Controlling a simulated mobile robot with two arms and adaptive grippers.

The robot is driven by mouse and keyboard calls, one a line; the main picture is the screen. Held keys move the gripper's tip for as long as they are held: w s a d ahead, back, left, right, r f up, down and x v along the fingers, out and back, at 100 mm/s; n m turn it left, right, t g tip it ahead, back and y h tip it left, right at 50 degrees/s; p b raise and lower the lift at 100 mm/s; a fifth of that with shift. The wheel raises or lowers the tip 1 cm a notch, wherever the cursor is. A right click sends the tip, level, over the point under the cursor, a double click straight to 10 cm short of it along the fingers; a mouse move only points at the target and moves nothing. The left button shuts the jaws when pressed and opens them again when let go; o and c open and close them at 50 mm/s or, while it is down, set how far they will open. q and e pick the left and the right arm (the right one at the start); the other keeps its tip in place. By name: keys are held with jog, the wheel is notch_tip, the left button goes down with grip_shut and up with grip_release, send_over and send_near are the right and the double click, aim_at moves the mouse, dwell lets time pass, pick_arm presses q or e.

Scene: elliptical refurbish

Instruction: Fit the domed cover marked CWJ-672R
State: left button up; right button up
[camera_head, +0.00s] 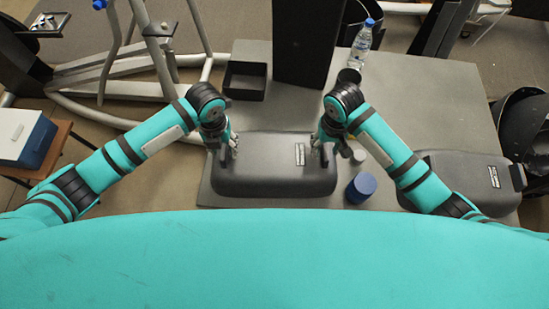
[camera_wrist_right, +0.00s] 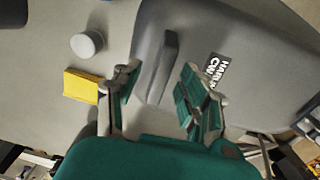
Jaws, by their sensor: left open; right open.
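A dark grey domed cover (camera_head: 270,178) lies on the grey table in front of me. Its label (camera_head: 300,154) is too small to read in the head view; in the right wrist view (camera_wrist_right: 215,68) the letters "CW" show and the rest is cut off. A second, similar cover (camera_head: 460,175) with a label lies at the right. My left gripper (camera_head: 222,150) is open at the middle cover's left end. My right gripper (camera_wrist_right: 160,92) is open at its right end, its fingers on either side of a raised grip (camera_wrist_right: 164,62); contact cannot be told.
A white-topped cylinder (camera_wrist_right: 87,44), a yellow block (camera_wrist_right: 82,86) and a blue cylinder (camera_head: 361,187) stand right of the middle cover. Behind are an open black box (camera_head: 245,82), a dark upright column (camera_head: 306,45), a black cup (camera_head: 348,77) and a water bottle (camera_head: 362,45).

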pick_arm(q)
jog(key=shift+f, duration=0.7)
pick_arm(e)
jog(key=shift+f, duration=0.7)
pick_arm(q)
jog(key=shift+c, duration=0.2)
pick_arm(e)
jog(key=shift+c, duration=0.2)
pick_arm(q)
grip_shut()
pick_arm(e)
grip_shut()
